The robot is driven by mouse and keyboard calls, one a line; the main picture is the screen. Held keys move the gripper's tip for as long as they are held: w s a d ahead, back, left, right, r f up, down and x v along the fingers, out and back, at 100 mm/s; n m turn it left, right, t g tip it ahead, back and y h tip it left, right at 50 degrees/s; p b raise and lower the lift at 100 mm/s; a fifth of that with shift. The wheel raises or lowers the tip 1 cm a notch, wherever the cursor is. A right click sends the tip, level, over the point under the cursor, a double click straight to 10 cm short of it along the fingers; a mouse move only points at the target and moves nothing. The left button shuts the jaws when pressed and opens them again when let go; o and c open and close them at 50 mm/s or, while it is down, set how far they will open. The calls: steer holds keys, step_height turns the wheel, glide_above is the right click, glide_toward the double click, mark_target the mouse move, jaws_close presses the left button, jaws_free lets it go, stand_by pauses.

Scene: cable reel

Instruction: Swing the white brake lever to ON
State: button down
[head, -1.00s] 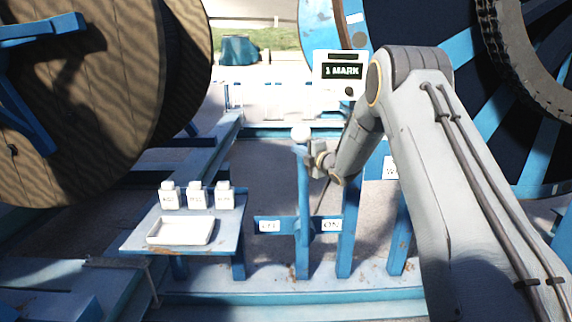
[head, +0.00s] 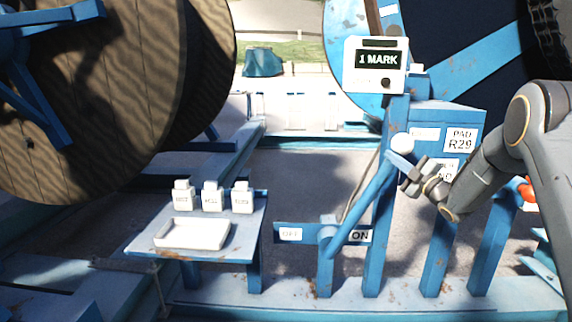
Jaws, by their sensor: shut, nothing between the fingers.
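The brake lever is a blue bar (head: 362,204) with a white ball knob (head: 402,143) at its top. It pivots on a blue post and tilts up to the right, crossing the crossbar on the ON side. The ON label (head: 361,236) is right of the pivot, partly behind the bar. The OFF label (head: 291,234) is at the left end of the crossbar. My gripper (head: 402,168) is shut and empty, just below the knob, beside the upper lever. Whether it touches the lever I cannot tell.
A small display reading 1 MARK (head: 376,64) stands above the lever. A blue cabinet labelled PAD R29 (head: 461,139) stands behind my arm. A blue side table (head: 150,240) with a white tray (head: 192,233) and small bottles is left. A large wooden reel (head: 90,110) fills the upper left.

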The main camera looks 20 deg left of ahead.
steer(key=shift+w+d+f+m+h, duration=0.1)
steer(key=shift+d+f+m+h, duration=0.15)
steer(key=shift+d, duration=0.25)
steer(key=shift+w+d+f+m+h, duration=0.1)
steer(key=shift+d+f+m, duration=0.05)
steer(key=shift+d+f, duration=0.25)
steer(key=shift+d, duration=0.1)
steer(key=s+a+r+p, duration=0.1)
steer(key=s+a+r, duration=0.1)
steer(key=a+r, duration=0.15)
steer(key=a+b+v, duration=0.1)
steer(key=v, duration=0.8)
steer(key=shift+s+f+n+b, duration=0.3)
steer(key=shift+s+f+b, duration=0.05)
steer(key=shift+f, duration=0.05)
steer(key=shift+d, duration=0.1)
